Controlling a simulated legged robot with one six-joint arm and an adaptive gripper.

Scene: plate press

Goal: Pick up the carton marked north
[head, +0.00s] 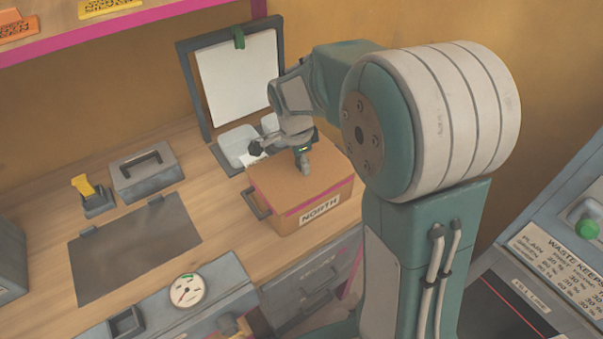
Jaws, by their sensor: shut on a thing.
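The carton marked north (318,210) is a brown box with a pink band, a white NORTH label on its front and a dark handle on its left end. It looks level, at the right part of the wooden bench; I cannot tell whether its base touches the bench. My gripper (280,155) is at the carton's back top edge, with one dark fingertip at the lid and the other farther left. It is shut on the carton, though the contact is partly hidden. My arm blocks the view to the right.
Behind the carton stand a pale basin (236,144) and a white sheet on a dark frame (191,88). A grey handled box (145,178), a yellow-topped holder (96,202) and a dark mat (135,250) lie left. A dial unit (188,291) stands in front.

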